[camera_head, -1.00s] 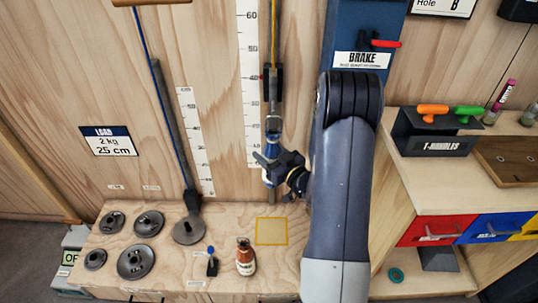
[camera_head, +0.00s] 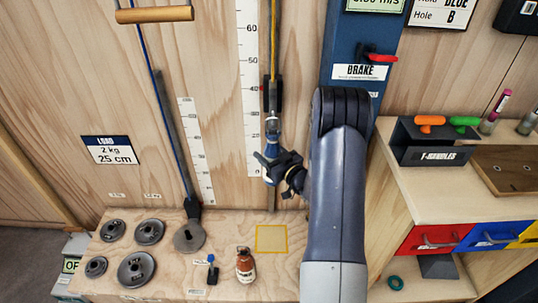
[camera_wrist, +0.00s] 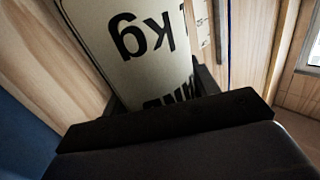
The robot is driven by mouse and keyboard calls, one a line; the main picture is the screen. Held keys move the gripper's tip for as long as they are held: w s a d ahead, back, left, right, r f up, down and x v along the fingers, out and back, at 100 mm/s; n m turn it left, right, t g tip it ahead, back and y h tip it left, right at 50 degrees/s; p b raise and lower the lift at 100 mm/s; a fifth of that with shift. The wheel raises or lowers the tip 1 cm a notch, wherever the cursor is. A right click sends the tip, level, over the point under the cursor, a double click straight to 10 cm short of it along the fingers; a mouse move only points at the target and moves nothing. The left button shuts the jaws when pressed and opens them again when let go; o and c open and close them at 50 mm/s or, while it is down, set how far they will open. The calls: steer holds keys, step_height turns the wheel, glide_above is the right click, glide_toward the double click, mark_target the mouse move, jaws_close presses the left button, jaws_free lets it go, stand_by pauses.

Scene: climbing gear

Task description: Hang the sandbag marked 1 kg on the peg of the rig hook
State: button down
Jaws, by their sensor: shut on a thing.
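My gripper (camera_head: 274,166) is shut on a sandbag (camera_head: 271,150) in front of the wooden back panel. In the wrist view the bag's white face (camera_wrist: 140,40) fills the space beyond the jaws, with "kg" printed upside down; the numeral is out of sight. The bag looks blue at top and bottom in the head view. Just above it hangs the rig, a black block (camera_head: 272,97) on a yellow cord, with a small metal part (camera_head: 271,122) at its lower end. The bag's top is close to that part; I cannot tell whether they touch, and the peg is not clear.
A brown bag or bottle with a white label (camera_head: 245,265) stands on the wooden ledge beside a yellow-outlined square (camera_head: 271,239). Several dark weight discs (camera_head: 137,268) lie to the left. The blue brake column (camera_head: 358,50) stands close on the right, behind my arm.

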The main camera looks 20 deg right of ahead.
steer(key=shift+w+d+f+b, duration=0.15)
steer(key=shift+w+d+b, duration=0.1)
steer(key=shift+w, duration=0.25)
steer(key=shift+w+d+f+b, duration=0.1)
steer(key=shift+w+d+b, duration=0.1)
steer(key=shift+w, duration=0.35)
steer(key=shift+w+d+f+b, duration=0.15)
steer(key=shift+w+d+b, duration=0.1)
steer(key=shift+w, duration=0.25)
steer(key=shift+w, duration=0.1)
